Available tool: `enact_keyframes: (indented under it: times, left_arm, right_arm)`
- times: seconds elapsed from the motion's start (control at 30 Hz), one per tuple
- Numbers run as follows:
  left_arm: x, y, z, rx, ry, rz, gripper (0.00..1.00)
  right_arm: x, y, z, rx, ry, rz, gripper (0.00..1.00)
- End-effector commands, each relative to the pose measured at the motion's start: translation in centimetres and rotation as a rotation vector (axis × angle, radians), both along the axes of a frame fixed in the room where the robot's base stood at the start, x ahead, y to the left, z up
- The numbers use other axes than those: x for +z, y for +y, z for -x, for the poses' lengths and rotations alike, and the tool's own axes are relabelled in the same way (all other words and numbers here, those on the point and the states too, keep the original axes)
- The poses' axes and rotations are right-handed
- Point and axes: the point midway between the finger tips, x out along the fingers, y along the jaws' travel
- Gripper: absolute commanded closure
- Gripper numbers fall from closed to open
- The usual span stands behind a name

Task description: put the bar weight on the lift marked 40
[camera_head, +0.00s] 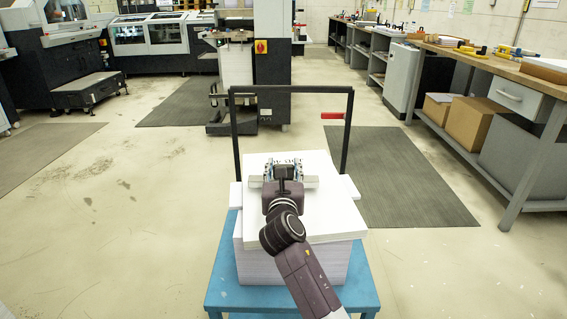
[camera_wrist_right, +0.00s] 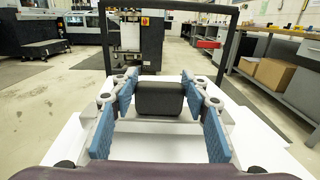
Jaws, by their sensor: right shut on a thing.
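The bar weight is a light grey bar (camera_head: 311,182) lying crosswise over the white paper stack. In the right wrist view it has a dark block-shaped grip (camera_wrist_right: 160,98) on top. My right gripper (camera_head: 284,168) is over the stack, its blue finger pads (camera_wrist_right: 160,110) shut on the dark grip from both sides. I cannot tell whether the bar touches the paper. The paper stack (camera_head: 262,262) stands on a blue platform (camera_head: 222,270) with a black upright frame (camera_head: 236,140) behind it. I see no readable 40 mark. My left gripper is out of view.
A machine with another paper stack (camera_head: 236,66) stands behind the frame. Dark mats (camera_head: 395,175) lie on the floor. A long workbench (camera_head: 500,70) with boxes below lines the right side. Floor is open to the left and right of the platform.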

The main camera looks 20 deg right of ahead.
Motion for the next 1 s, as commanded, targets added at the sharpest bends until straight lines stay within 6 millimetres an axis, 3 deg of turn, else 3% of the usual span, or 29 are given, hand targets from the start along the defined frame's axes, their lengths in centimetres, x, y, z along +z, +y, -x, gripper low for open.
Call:
enact_keyframes:
  times: [0.1,0.37,0.4,0.57,0.87,1.0]
  left_arm:
    - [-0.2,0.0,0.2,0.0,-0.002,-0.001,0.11]
    - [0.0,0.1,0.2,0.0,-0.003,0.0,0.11]
    - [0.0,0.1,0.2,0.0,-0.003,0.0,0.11]
    - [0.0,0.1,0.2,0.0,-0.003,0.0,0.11]
    - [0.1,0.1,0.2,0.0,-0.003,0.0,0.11]
    - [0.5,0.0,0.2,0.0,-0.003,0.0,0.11]
  right_arm:
    - [-1.0,0.1,0.0,0.003,-0.01,0.002,1.0]
    - [-1.1,0.1,0.0,0.003,-0.01,0.003,1.0]
    - [-1.8,0.0,0.0,0.0,0.003,0.0,0.57]
    - [-1.8,0.0,0.0,0.0,0.003,0.0,0.4]
    - [-1.8,0.1,0.2,0.0,0.002,0.0,0.4]
    - [-1.7,0.4,1.4,0.001,0.003,0.001,0.4]
